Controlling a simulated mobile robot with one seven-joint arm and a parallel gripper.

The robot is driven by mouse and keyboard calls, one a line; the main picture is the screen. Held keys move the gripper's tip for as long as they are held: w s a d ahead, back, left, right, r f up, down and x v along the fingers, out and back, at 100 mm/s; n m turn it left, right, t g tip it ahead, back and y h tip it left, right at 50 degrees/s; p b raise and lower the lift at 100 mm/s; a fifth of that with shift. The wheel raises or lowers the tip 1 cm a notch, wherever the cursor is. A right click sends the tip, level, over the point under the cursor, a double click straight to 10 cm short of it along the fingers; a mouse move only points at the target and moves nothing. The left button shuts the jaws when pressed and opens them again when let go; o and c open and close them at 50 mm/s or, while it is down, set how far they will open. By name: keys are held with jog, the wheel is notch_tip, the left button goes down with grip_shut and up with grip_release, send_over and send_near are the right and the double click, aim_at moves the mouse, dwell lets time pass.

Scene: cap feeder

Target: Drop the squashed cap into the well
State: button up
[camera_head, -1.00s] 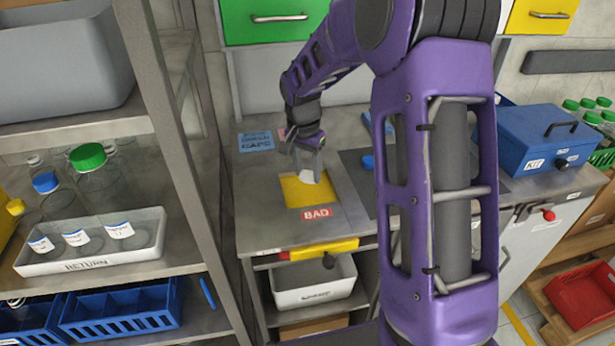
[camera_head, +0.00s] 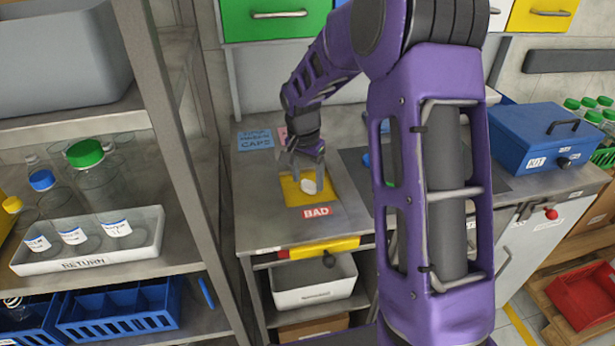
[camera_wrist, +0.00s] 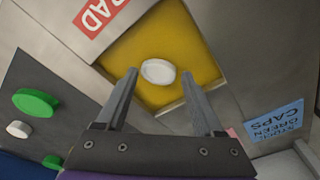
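A whitish oval cap (camera_head: 309,186) shows over the yellow square area (camera_head: 326,198) that has a red BAD label. In the wrist view the cap (camera_wrist: 158,71) lies between the lines of the two fingers, with a gap to each. I cannot tell whether it touches the yellow surface. My gripper (camera_head: 304,168) is open above this area, pointing down, and holds nothing. In the wrist view its fingers (camera_wrist: 159,76) are spread apart. The depth of the yellow area is not clear, and no other well shows plainly.
A green cap (camera_wrist: 36,102) and a small white cap (camera_wrist: 19,129) lie on a dark mat beside the yellow area. A blue caps label (camera_head: 256,140) is at the bench's back left. A blue box (camera_head: 545,140) stands at right. The shelf post (camera_head: 175,130) rises at left.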

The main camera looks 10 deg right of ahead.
jog(key=shift+o, duration=0.5)
jog(key=shift+r, duration=0.25)
notch_tip(320, 180, up, 13)
jog(key=s+a+p, duration=0.1)
jog(key=p, duration=0.1)
jog(key=shift+f, duration=0.2)
